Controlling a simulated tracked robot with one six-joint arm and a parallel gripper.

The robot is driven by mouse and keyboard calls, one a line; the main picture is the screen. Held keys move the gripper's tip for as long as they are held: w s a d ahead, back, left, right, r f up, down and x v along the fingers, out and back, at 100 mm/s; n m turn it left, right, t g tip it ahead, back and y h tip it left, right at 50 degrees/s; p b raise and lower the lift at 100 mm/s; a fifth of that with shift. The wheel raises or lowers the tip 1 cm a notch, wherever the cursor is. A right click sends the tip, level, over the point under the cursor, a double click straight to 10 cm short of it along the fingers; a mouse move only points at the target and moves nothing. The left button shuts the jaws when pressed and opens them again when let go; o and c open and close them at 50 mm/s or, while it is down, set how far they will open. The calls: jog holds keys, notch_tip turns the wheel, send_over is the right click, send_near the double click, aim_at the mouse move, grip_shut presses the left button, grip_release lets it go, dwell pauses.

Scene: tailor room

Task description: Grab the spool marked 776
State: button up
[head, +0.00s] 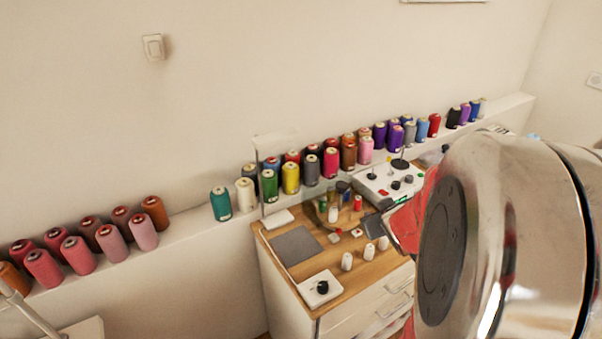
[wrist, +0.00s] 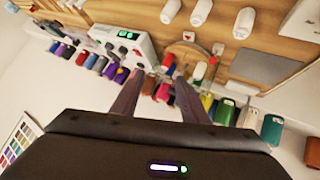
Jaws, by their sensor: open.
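Many coloured thread spools stand in rows on the white ledge; no number can be read, so I cannot tell which is 776. In the head view they include a teal spool (head: 220,204), a green spool (head: 269,185), a yellow spool (head: 290,178), a crimson spool (head: 330,163) and a pink spool (head: 143,232). My gripper (wrist: 160,78) is open and empty in the wrist view, its two dark fingers apart over the spool row. The fingers partly hide the spools behind them.
A wooden-topped cabinet (head: 337,289) stands before the ledge, with small white spools (head: 347,261), a grey mat (head: 296,245) and a white control box (head: 390,184). My arm hides the right side. Bare ledge (head: 188,224) separates the left spool group from the teal spool.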

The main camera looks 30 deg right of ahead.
jog(key=t+y, duration=0.1)
jog(key=t, duration=0.1)
send_over(386, 249)
jog(key=s+a, duration=0.2)
jog(key=s, duration=0.1)
notch_tip(386, 249, down, 6)
jog(key=s+f+t+y, duration=0.2)
jog(key=s+f, duration=0.2)
jog(key=s, duration=0.1)
jog(key=shift+d+f+m, duration=0.25)
jog(key=shift+f+m, duration=0.15)
jog(key=shift+x, duration=4.25)
jog(key=shift+w, duration=0.15)
